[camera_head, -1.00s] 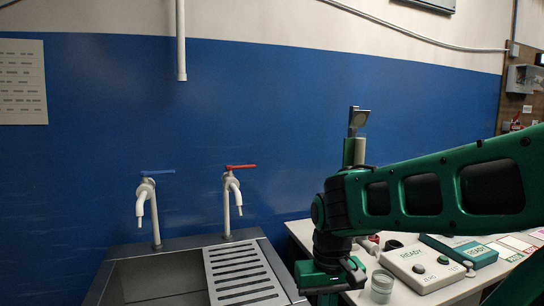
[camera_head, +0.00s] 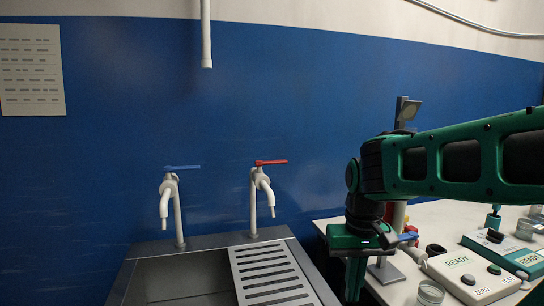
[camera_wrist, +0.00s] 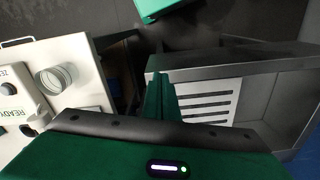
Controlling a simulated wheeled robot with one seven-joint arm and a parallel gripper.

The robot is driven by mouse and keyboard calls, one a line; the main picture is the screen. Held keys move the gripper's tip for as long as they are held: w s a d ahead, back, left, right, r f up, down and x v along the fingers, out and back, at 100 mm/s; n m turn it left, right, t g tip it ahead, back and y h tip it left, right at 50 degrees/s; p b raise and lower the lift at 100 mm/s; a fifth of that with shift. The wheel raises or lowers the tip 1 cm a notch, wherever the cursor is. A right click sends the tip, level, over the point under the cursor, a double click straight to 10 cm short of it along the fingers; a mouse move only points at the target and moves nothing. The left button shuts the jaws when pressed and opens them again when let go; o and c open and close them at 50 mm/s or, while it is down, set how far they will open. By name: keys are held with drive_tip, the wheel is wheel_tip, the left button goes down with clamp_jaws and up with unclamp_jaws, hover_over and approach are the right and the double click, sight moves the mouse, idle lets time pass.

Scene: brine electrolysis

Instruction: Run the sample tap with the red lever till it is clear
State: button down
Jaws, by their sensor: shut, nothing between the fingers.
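The sample tap with the red lever (camera_head: 271,162) stands at the back of the sink, right of a matching tap with a blue lever (camera_head: 182,167). Its white spout (camera_head: 265,190) points down over the slatted drainer, and no stream of water shows at it. My gripper (camera_head: 354,290) hangs pointing down between the sink and the bench, apart from the tap. In the wrist view its fingers (camera_wrist: 160,95) are together and empty, near the sink's edge. The tap is not seen in the wrist view.
The steel sink (camera_head: 130,285) has a slatted drainer (camera_head: 270,278) on its right. The white bench (camera_head: 450,218) on the right bears a glass jar (camera_head: 430,293) and a box marked READY (camera_head: 465,275). A white pipe (camera_head: 206,35) comes down the wall above the taps.

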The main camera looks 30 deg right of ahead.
drive_tip(key=w+d+r+n+t, duration=0.1)
drive_tip(key=w+d+r, duration=0.1)
drive_tip(key=w+r, duration=0.7)
drive_tip(key=w+d+r, duration=0.3)
drive_tip(key=w+r, duration=0.4)
drive_tip(key=w, duration=0.5)
wheel_tip(320, 180, up, 14)
drive_tip(key=n+t+h, duration=0.1)
drive_tip(key=n+t, duration=0.1)
hover_over(271, 162)
drive_tip(key=w+d, duration=0.3)
wheel_tip(271, 162, down, 9)
drive_tip(key=shift+s+f, duration=0.15)
drive_tip(key=shift+s, duration=0.2)
drive_tip(key=shift+d, duration=0.1)
drive_tip(key=shift+s+d, duration=0.15)
drive_tip(key=shift+d, duration=0.05)
drive_tip(key=shift+a+m, duration=0.2)
drive_tip(key=shift+m, duration=0.1)
